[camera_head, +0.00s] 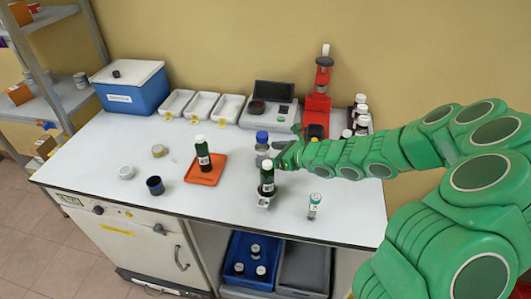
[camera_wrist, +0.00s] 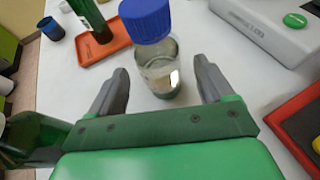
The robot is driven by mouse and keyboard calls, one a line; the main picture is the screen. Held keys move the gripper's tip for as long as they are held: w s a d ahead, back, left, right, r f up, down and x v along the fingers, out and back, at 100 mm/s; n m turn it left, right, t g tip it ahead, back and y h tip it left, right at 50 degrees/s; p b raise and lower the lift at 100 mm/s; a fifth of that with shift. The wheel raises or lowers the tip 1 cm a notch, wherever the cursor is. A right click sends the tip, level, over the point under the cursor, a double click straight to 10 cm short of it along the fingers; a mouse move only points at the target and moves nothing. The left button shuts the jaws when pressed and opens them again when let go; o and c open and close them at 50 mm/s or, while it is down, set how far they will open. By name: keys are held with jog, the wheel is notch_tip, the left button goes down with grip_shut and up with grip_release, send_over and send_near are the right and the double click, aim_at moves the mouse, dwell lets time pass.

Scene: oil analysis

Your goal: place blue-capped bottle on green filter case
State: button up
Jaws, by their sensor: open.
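The blue-capped bottle (camera_head: 262,148) stands upright on the white bench, clear glass with some liquid inside. In the wrist view the bottle (camera_wrist: 160,68) stands between the fingers, with a gap on each side. My gripper (camera_head: 279,158) is open around or just in front of it; the wrist view shows my gripper's two grey fingers (camera_wrist: 163,80) spread apart. A small round green disc (camera_wrist: 295,20) lies on a grey device at the upper right of the wrist view. It may be the green filter case; I cannot tell for sure.
A dark green bottle (camera_head: 267,182) stands close in front of my gripper. Another stands on an orange tray (camera_head: 214,172) to the left. A small vial (camera_head: 314,206) is at the right front. The grey device (camera_head: 269,116) and red stand (camera_head: 318,100) are behind.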

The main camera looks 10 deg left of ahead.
jog(key=v, duration=0.8)
jog(key=shift+d, duration=0.1)
